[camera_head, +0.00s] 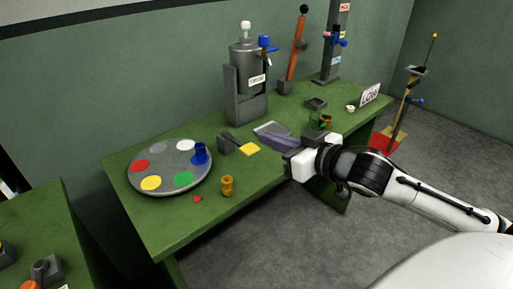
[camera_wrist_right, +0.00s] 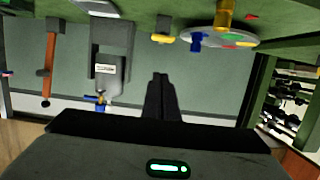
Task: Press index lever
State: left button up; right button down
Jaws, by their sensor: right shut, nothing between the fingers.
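The index lever seems to be the small dark grey block with a yellow paddle (camera_head: 249,149) on the green table, right of the round grey disc (camera_head: 159,168). The disc has several coloured spots, and a blue cup (camera_head: 200,155) stands at its right edge. My right gripper (camera_head: 265,138) is shut and empty, its fingers pointing left just beyond and right of the paddle, apart from it as far as I can tell. In the right wrist view, which looks upside down, the shut fingers (camera_wrist_right: 161,78) are below the yellow paddle (camera_wrist_right: 162,39). My left gripper is not in view.
An amber cup (camera_head: 227,186) and a small red piece (camera_head: 197,199) are near the table's front edge. A grey dispenser (camera_head: 246,85) stands behind the lever. An orange lever (camera_head: 297,50) and a post (camera_head: 332,45) stand farther back. Open floor lies in front.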

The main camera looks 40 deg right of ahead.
jog(key=w+f, duration=0.5)
jog(key=shift+w+a+f, duration=0.2)
jog(key=shift+w+f, duration=0.05)
jog(key=shift+w, duration=0.1)
dwell(0.3)
